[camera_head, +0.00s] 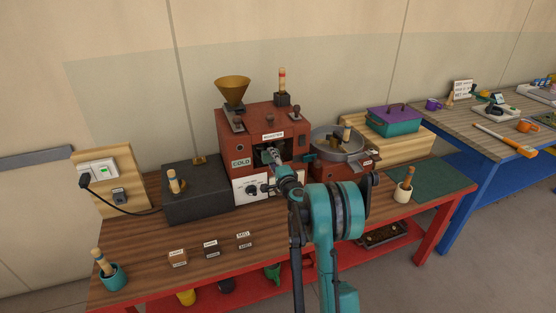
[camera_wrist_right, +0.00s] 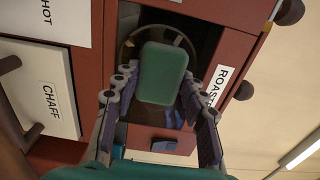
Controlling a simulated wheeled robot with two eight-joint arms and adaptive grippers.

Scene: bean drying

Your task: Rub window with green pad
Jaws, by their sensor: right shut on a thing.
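The red roaster (camera_head: 230,128) stands at the back middle of the table. Its round window (camera_wrist_right: 128,45) sits in a dark recess in the roaster front, and the pad covers much of it in the right wrist view. My right gripper (camera_head: 270,158) is at the roaster front, in front of the window. In the right wrist view its two fingers (camera_wrist_right: 160,92) are shut on the green pad (camera_wrist_right: 162,73). The pad is in front of the window; I cannot tell whether it touches the glass. My left gripper is not in view.
A dark box (camera_head: 200,203) stands left of the roaster, and a round cooling pan (camera_head: 335,152) stands to its right. Small labelled blocks (camera_head: 211,250) lie near the table front. A teal cup (camera_head: 112,278) is at the front left corner.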

